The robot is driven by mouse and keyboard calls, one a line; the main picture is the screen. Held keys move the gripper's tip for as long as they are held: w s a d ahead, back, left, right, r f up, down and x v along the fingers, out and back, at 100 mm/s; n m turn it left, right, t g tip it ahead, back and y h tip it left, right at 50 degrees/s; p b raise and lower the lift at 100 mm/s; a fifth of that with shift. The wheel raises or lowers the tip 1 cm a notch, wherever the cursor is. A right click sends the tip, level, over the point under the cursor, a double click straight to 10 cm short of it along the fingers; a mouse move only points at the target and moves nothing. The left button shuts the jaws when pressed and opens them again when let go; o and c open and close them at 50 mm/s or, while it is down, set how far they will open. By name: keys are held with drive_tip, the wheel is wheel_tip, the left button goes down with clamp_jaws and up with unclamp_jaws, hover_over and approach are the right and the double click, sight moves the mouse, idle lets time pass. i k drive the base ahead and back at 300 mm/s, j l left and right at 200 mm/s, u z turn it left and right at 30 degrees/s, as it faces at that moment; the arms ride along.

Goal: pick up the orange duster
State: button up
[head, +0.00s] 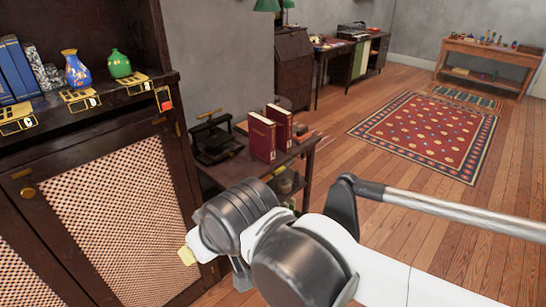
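I cannot clearly make out a duster. A small orange-red patch (165,99) shows at the right front edge of the cabinet shelf, beside a yellow-and-black label; whether it is the duster I cannot tell. My arm reaches in from the lower right, with dark round joints and white links. My gripper (212,264) is mostly hidden behind the arm's end, low in front of the cabinet door and well below the shelf. A pale yellow tip and a grey finger-like part show there. Whether it holds anything does not show.
The dark cabinet (105,215) has mesh doors. Its shelf holds a blue vase (77,70), a green pot (120,66) and blue books (14,68). A side table bears red books (262,137) and a black press (213,140). The floor around the red rug (425,130) is clear.

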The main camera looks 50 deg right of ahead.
sight(304, 134)
drive_tip(key=z, duration=1.6)
drive_tip(key=u, duration=2.3)
drive_tip(key=z, duration=2.3)
drive_tip(key=i+j+z, duration=0.15)
drive_tip(key=i+z, duration=0.2)
drive_tip(key=i+j+z, duration=0.3)
drive_tip(key=k+l, duration=0.1)
